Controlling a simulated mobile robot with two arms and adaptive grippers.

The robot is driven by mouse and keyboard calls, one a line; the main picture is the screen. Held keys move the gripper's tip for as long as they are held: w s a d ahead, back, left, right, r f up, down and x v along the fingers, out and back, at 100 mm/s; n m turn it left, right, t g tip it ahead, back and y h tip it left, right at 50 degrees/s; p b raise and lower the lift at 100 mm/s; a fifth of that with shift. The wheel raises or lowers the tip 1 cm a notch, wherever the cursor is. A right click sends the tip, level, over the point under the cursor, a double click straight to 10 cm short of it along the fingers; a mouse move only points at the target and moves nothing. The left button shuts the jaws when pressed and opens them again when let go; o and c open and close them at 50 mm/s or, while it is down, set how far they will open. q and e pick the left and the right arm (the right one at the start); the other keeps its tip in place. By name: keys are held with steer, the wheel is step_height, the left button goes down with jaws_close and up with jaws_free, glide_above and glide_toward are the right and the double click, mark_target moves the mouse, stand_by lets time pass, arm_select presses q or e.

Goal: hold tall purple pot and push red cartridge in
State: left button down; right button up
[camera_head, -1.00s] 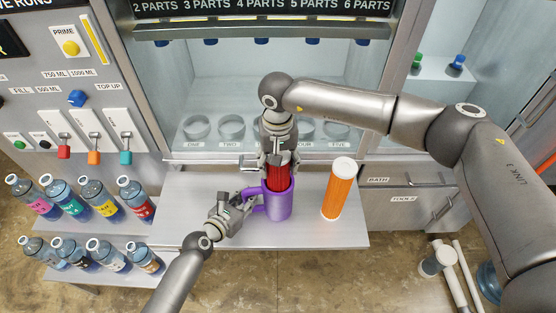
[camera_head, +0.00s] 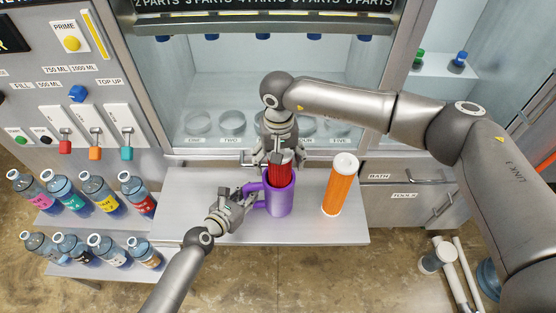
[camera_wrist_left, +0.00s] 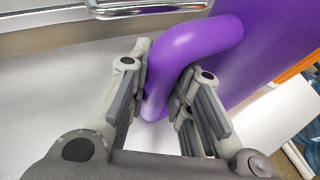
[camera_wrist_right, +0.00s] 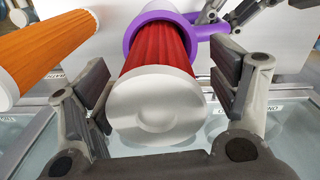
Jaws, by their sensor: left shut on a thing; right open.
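The tall purple pot (camera_head: 280,200) stands upright on the grey shelf in the head view. My left gripper (camera_head: 246,194) is shut on its handle, and the left wrist view shows the fingers on both sides of the purple handle (camera_wrist_left: 190,50). The red cartridge (camera_head: 279,174) with a white end cap stands partly inside the pot, its upper part above the rim. My right gripper (camera_head: 275,158) is open above the pot. In the right wrist view its fingers are spread on either side of the cartridge's white cap (camera_wrist_right: 155,105), apart from it.
An orange cartridge (camera_head: 341,188) with a white cap stands on the shelf (camera_head: 200,205) right of the pot. Round holders (camera_head: 198,124) line the glass cabinet behind. Several labelled bottles (camera_head: 97,190) stand on racks at left.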

arm_select(q)
steer(key=shift+s+f, duration=0.15)
steer(key=shift+f, duration=0.1)
arm_select(e)
step_height(320, 180, up, 12)
steer(key=shift+f, duration=0.1)
stand_by(0.5)
arm_select(q)
steer(key=c, duration=1.2)
jaws_free()
steer(key=shift+w+r, duration=0.15)
steer(key=shift+w, duration=0.05)
steer(key=shift+c, duration=0.2)
steer(key=shift+s, duration=0.1)
steer(key=v, duration=1.2)
steer(key=shift+r, duration=0.1)
arm_select(e)
steer(key=shift+s, duration=0.1)
